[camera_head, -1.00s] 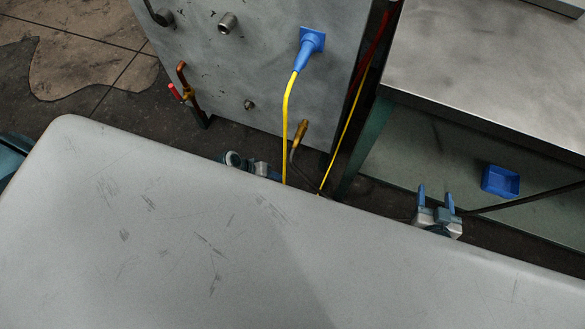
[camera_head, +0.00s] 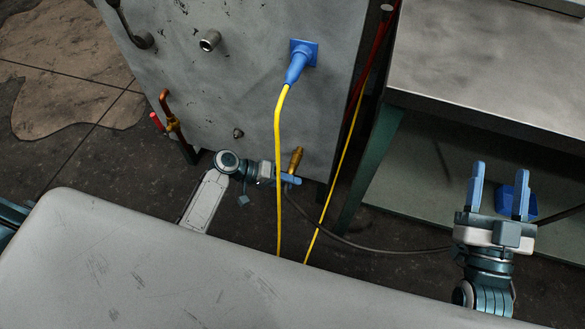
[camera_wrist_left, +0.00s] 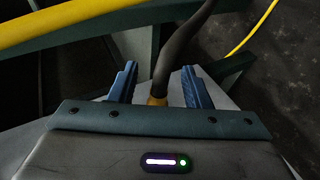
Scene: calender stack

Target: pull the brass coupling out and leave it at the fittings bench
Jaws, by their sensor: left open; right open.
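The brass coupling (camera_head: 296,160) sticks out of the lower part of the grey panel (camera_head: 220,90), with a dark hose (camera_head: 360,246) running from it. My left gripper (camera_head: 289,179) is open at the coupling's lower end. In the left wrist view, a small part of the brass (camera_wrist_left: 157,101) and the hose (camera_wrist_left: 180,50) show between the open blue fingers (camera_wrist_left: 160,72); contact cannot be told. My right gripper (camera_head: 499,178) is open and empty at the right, in front of a metal-topped bench (camera_head: 470,70). Nothing visible labels this bench as the fittings bench.
A copper pipe with a red handle (camera_head: 157,122) and steel stubs (camera_head: 209,40) stand on the panel. A blue bin (camera_head: 531,203) is partly hidden behind my right gripper.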

